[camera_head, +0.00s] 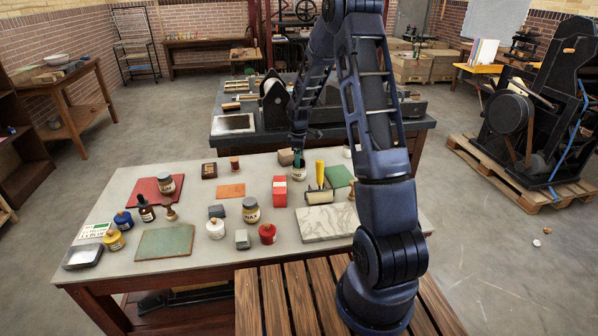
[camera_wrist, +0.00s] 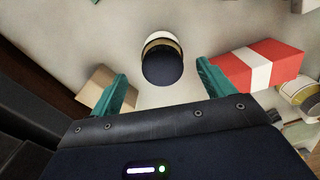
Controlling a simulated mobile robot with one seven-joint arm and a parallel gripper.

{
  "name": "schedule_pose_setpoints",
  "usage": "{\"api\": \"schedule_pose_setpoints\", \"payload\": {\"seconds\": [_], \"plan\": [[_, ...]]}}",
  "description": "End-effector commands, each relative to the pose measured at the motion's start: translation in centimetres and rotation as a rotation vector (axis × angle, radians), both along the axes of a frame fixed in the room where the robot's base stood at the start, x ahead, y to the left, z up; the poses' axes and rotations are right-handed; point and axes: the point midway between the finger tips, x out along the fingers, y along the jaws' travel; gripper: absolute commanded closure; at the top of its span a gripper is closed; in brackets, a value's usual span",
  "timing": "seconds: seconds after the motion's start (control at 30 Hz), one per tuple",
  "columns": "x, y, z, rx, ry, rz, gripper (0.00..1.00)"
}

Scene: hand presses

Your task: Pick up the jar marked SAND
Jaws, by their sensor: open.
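A small pale jar (camera_head: 299,174) with dark print on its label stands upright on the grey table, directly below my gripper (camera_head: 299,157). The print is too small to read surely. In the wrist view, a jar with a round dark lid and a gold-brown band (camera_wrist: 162,66) shows from above, between and slightly beyond the green fingertips. My gripper is open and empty, with a gap on both sides of the lid.
A red and white box (camera_wrist: 268,64) lies close to the right finger in the wrist view, and a tan block (camera_wrist: 97,86) is by the left finger. A yellow-handled roller (camera_head: 320,190) stands right of the jar. A marble slab (camera_head: 327,222) lies nearer the front.

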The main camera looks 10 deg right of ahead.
Motion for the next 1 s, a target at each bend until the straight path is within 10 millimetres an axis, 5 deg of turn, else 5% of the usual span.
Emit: {"api": "schedule_pose_setpoints", "payload": {"seconds": [0.5, 0.73, 1.0], "plan": [[-0.4, 0.1, -5.2, 0.000, 0.001, -0.001, 0.19], [-0.4, 0.1, -5.3, 0.000, -0.001, -0.001, 0.19], [-0.4, 0.1, -5.3, 0.000, -0.001, -0.001, 0.70]]}}
